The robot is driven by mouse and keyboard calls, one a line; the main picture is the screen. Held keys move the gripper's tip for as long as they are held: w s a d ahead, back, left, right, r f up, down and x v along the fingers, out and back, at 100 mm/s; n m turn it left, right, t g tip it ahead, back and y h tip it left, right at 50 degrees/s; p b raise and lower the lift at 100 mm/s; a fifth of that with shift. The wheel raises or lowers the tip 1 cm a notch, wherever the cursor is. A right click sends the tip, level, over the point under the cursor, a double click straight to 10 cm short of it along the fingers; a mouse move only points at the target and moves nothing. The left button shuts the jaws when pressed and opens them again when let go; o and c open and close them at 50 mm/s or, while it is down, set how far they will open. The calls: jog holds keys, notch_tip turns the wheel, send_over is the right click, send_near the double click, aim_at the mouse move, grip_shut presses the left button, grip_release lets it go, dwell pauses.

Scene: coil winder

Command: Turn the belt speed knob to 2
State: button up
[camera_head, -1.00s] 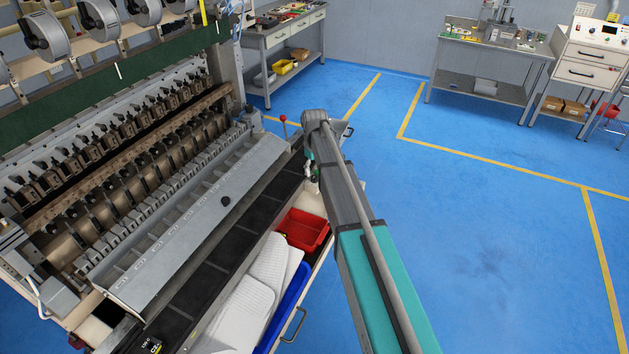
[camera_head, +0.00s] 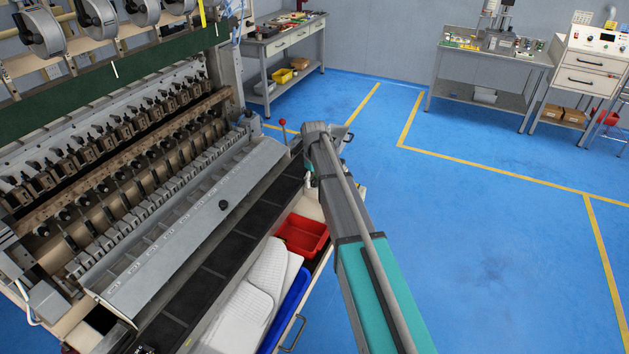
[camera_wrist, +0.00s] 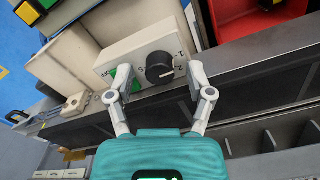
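In the wrist view, the black round belt speed knob (camera_wrist: 159,68) sits on the face of a light grey control box (camera_wrist: 138,47). A pale pointer line shows on the knob, and small numerals are printed around it, too small to read surely. A green button (camera_wrist: 111,77) is left of the knob, partly hidden by a finger. My gripper (camera_wrist: 160,75) is open, one finger on each side of the knob, with visible gaps to it. I cannot tell its distance in depth. In the head view, my arm mostly hides the knob and gripper.
The coil winder (camera_head: 120,180) fills the left, with a dark belt strip (camera_head: 215,262) along its front. A red bin (camera_head: 301,236), white sheets (camera_head: 258,290) and a blue tray (camera_head: 288,308) lie beside it. Blue floor at the right is clear.

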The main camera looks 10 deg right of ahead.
grip_shut()
jog(key=shift+m, duration=0.6)
jog(key=m, duration=0.2)
jog(key=shift+m, duration=2.1)
